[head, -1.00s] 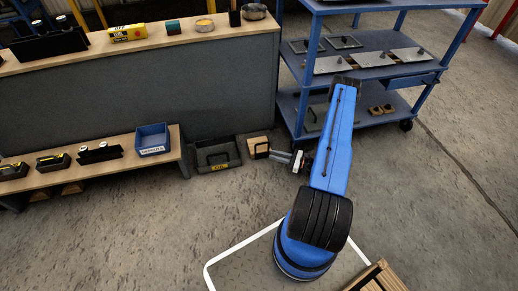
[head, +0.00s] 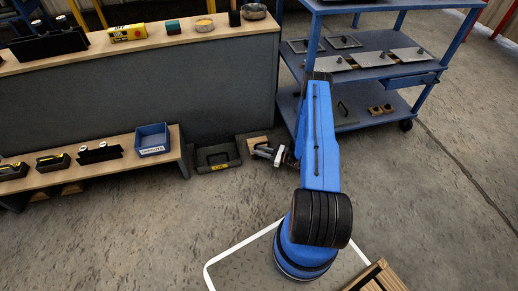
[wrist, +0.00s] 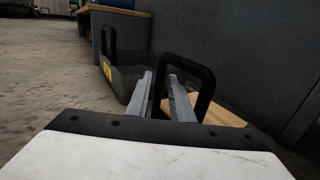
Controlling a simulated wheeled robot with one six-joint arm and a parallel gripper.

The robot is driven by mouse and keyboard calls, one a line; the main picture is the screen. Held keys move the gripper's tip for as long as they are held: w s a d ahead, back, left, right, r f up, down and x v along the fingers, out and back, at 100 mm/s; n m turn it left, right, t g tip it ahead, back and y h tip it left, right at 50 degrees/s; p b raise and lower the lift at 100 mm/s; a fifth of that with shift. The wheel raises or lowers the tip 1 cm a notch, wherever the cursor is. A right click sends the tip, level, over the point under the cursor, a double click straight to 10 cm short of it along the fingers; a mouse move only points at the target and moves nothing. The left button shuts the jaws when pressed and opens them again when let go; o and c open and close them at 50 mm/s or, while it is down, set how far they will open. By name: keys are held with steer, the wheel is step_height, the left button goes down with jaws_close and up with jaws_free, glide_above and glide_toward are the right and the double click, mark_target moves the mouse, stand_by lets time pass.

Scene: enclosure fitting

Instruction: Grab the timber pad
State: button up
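The timber pad (head: 257,140) is a light wooden block on the floor, at the foot of the grey counter. Its wood also shows in the wrist view (wrist: 232,114), with a black arched handle (wrist: 190,62) standing upright on it. My gripper (wrist: 160,80) is open and level with the handle. In the wrist view one leg of the handle shows between the two grey fingers; whether they touch it I cannot tell. In the head view my gripper (head: 262,151) covers part of the pad.
A dark pad with a black handle and yellow label (head: 217,157) sits on the floor just left of the timber pad. A low wooden bench (head: 131,163) stands further left, with a blue bin (head: 152,139). A blue shelf cart (head: 350,40) stands to the right. The floor in front is clear.

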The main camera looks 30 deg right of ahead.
steer(key=shift+x, duration=0.8)
jaws_close()
stand_by(0.8)
